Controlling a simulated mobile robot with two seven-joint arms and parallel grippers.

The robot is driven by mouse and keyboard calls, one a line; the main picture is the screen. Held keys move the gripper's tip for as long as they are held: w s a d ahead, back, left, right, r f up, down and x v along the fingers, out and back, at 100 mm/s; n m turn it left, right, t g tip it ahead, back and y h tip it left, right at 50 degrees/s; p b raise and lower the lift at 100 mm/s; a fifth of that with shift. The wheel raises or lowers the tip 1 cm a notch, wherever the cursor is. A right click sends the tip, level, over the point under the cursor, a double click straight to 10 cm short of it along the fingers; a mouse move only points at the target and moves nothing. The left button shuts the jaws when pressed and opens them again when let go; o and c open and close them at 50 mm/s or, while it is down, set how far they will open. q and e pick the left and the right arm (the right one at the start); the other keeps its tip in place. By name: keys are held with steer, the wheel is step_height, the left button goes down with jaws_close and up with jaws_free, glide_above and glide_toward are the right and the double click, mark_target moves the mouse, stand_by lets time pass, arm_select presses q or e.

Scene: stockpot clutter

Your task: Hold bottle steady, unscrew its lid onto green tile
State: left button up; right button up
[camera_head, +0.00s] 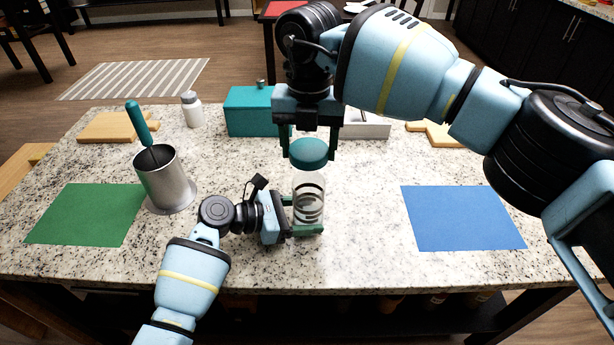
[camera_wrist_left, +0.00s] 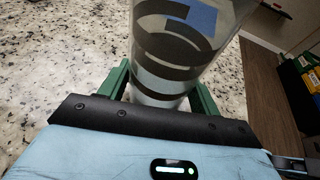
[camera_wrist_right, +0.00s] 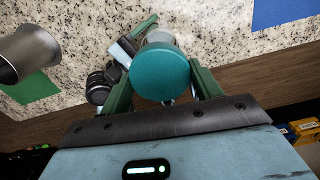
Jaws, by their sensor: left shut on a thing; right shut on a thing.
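A clear bottle (camera_head: 309,190) with dark bands stands upright in the middle of the counter. Its teal lid (camera_head: 308,152) sits on top of it. My left gripper (camera_head: 307,217) is shut on the lower part of the bottle; the left wrist view shows the banded bottle (camera_wrist_left: 180,45) between the green fingers. My right gripper (camera_head: 308,148) comes down from above and is shut on the lid, which also shows between the fingers in the right wrist view (camera_wrist_right: 160,73). The green tile (camera_head: 88,214) lies flat and bare at the left of the counter.
A metal pot (camera_head: 165,183) with a teal-handled utensil stands between the green tile and the bottle. A blue tile (camera_head: 462,218) lies at right. A teal box (camera_head: 252,112), white bottle (camera_head: 191,110) and wooden board (camera_head: 112,127) are at the back.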

steer(key=shift+r, duration=0.8)
arm_select(q)
steer(key=o, duration=1.1)
steer(key=v, duration=1.2)
steer(key=shift+s, duration=0.1)
